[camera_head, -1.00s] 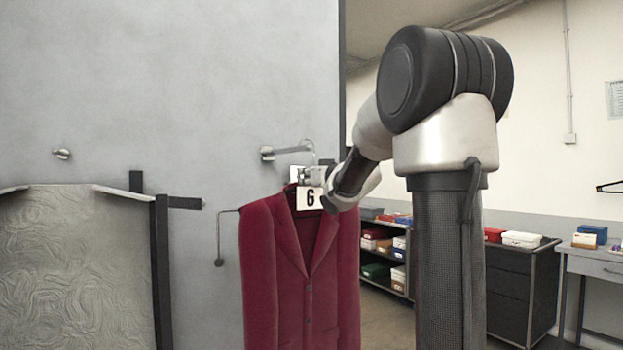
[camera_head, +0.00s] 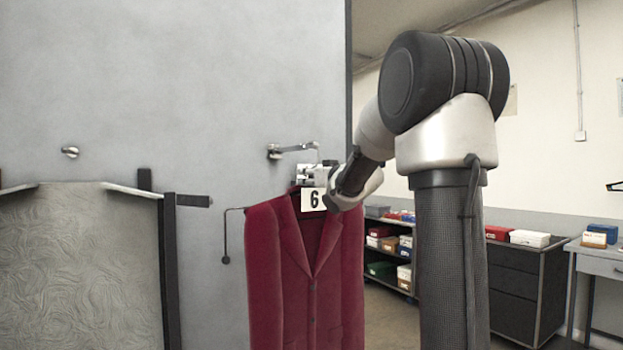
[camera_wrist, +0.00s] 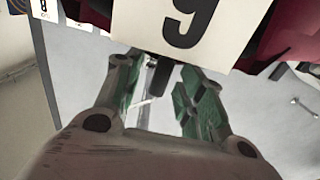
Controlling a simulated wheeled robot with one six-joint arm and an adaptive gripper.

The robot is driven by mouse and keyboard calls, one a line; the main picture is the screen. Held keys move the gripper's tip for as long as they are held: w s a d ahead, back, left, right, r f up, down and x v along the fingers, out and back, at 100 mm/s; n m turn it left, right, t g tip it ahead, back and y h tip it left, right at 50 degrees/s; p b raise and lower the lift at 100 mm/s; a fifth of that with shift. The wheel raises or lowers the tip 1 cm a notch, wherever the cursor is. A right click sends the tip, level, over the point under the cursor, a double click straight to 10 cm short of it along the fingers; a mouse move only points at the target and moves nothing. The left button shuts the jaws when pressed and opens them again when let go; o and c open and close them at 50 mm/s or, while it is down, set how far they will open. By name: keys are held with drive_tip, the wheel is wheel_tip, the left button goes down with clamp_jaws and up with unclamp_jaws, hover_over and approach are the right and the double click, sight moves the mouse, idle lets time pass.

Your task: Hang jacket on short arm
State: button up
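The dark red jacket (camera_head: 305,270) hangs upright on a hanger in front of the grey wall, with a white tag (camera_head: 313,199) marked 6 at its collar. The tag also shows upside down in the wrist view (camera_wrist: 185,25). A metal wall arm (camera_head: 293,149) is just above the collar. The thin hanger hook (camera_head: 318,152) rises to its outer end and appears to hang there; the exact contact is too small to tell. My gripper (camera_head: 318,174) is at the hanger's neck. In the wrist view, my gripper (camera_wrist: 160,75) has its fingers apart, with the dark hanger stem (camera_wrist: 161,76) between them.
A round wall knob (camera_head: 70,152) is at left, above a grey patterned panel (camera_head: 80,265) with a dark post (camera_head: 170,270). A thin wire arm (camera_head: 226,240) with a ball end is beside the jacket's left shoulder. Shelves with boxes (camera_head: 390,250) stand behind at right.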

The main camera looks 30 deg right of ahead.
drive_tip(key=shift+f, duration=0.1)
drive_tip(key=shift+s, duration=0.1)
drive_tip(key=s, duration=1.2)
drive_tip(key=s+d+f+m+g+h, duration=0.25)
drive_tip(key=d+f+g+h, duration=0.2)
drive_tip(key=d+f, duration=0.35)
drive_tip(key=s+f+g+h, duration=0.1)
drive_tip(key=s+f+g, duration=0.4)
drive_tip(key=s+f, duration=0.45)
drive_tip(key=s+a+f+n+g+y, duration=0.1)
drive_tip(key=s+a+f+g+y, duration=0.1)
drive_tip(key=s+a, duration=0.6)
drive_tip(key=s+a+f+n+g+y, duration=0.1)
drive_tip(key=s+a+f+g+y, duration=0.1)
drive_tip(key=s+a, duration=0.6)
drive_tip(key=shift+s+a+f+y, duration=0.45)
drive_tip(key=shift+a+f, duration=0.55)
drive_tip(key=shift+f, duration=0.4)
